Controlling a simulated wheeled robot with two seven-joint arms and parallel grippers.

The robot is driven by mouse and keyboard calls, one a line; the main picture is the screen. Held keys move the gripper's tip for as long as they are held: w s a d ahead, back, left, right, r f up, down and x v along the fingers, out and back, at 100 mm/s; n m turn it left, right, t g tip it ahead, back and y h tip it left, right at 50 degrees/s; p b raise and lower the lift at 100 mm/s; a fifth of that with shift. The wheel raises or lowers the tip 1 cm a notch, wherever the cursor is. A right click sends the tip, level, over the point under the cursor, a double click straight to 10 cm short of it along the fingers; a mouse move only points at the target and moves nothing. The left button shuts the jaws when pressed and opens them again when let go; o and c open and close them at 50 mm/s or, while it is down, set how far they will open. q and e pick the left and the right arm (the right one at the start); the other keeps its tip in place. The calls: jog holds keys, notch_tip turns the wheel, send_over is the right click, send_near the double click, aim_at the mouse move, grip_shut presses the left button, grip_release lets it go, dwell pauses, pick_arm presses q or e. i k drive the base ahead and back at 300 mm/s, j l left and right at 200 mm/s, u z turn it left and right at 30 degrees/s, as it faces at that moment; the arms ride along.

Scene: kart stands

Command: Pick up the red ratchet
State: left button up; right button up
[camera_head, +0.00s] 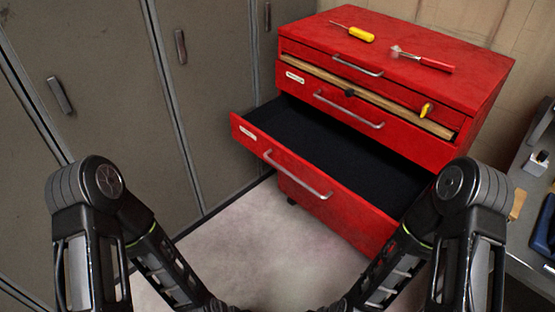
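The red ratchet (432,64) lies on top of the red tool cabinet (455,82), towards its right side. Its red handle points right and its metal head points left. My two forearms slope down to the bottom middle of the head view, and the dark parts at their ends are cut off by the lower edge. Neither gripper's fingers show. Both arms are well below and in front of the ratchet, and nothing touches it.
A yellow-handled screwdriver (360,34) lies left of the ratchet. The cabinet's large lower drawer (290,176) is pulled out towards me and looks empty. Grey lockers (110,90) line the left. A bench (530,190) with blue and black items stands at the right.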

aim_at(394, 51)
jog(key=j+z, duration=0.1)
jog(key=z, duration=0.35)
jog(key=i+j+z, duration=0.1)
jog(key=z, duration=0.3)
jog(key=i+j+z, duration=0.1)
jog(key=z, duration=0.35)
jog(key=j+z, duration=0.15)
jog(key=z, duration=0.3)
jog(key=j+z, duration=0.15)
jog(key=z, duration=0.25)
jog(key=j+z, duration=0.15)
jog(key=j, duration=0.25)
jog(key=k+j+z, duration=0.15)
jog(key=j, duration=0.2)
jog(key=k+j+z, duration=0.15)
jog(key=j, duration=0.25)
jog(key=j+z, duration=0.15)
jog(key=j, duration=0.2)
jog(key=k, duration=0.05)
